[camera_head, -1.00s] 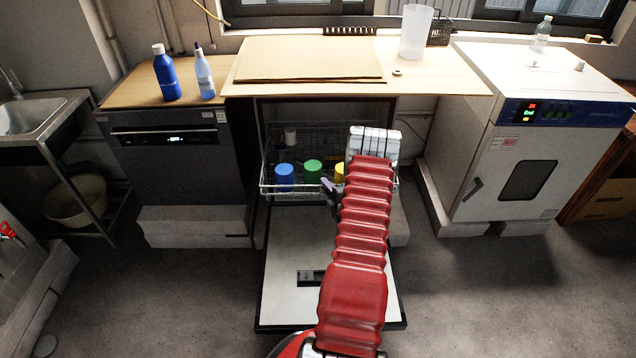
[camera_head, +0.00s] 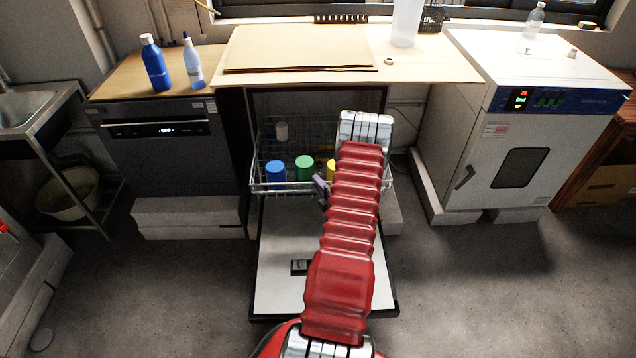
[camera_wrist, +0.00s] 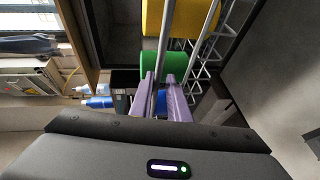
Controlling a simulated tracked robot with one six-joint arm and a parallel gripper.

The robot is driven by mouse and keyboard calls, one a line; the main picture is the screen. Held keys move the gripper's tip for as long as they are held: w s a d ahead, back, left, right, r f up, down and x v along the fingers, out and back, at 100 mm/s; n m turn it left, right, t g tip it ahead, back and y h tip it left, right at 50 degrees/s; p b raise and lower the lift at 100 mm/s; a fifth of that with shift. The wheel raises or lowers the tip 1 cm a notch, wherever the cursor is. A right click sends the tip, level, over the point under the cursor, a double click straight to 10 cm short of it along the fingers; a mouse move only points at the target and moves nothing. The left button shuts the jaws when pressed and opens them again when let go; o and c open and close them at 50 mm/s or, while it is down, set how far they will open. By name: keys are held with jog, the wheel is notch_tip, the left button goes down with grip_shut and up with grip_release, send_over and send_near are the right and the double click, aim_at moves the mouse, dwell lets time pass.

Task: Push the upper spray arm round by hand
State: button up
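The dishwasher stands open, its door (camera_head: 277,285) lowered flat and its wire rack (camera_head: 262,186) pulled out. The upper spray arm cannot be made out in either view. My gripper (camera_head: 320,187) is at the front of the rack in the head view, right of the green cup (camera_head: 304,168). In the wrist view its two purple fingers (camera_wrist: 161,80) lie close together with a narrow gap. A metal bar (camera_wrist: 184,15) runs across the view at the fingers; I cannot tell whether they touch it. My arm hides the rack's right part.
A blue cup (camera_head: 275,174) and partly hidden yellow cup (camera_head: 331,168) stand in the rack. A wooden worktop (camera_head: 425,62) overhangs the machine. A white drying oven (camera_head: 478,165) stands right; a dark appliance (camera_head: 165,160) stands left. The floor either side of the door is clear.

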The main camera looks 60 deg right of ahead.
jog(key=shift+o, duration=1.1)
jog(key=shift+r, duration=0.1)
jog(key=v, duration=1.3)
jog(key=shift+s+a, duration=0.2)
jog(key=shift+s, duration=0.1)
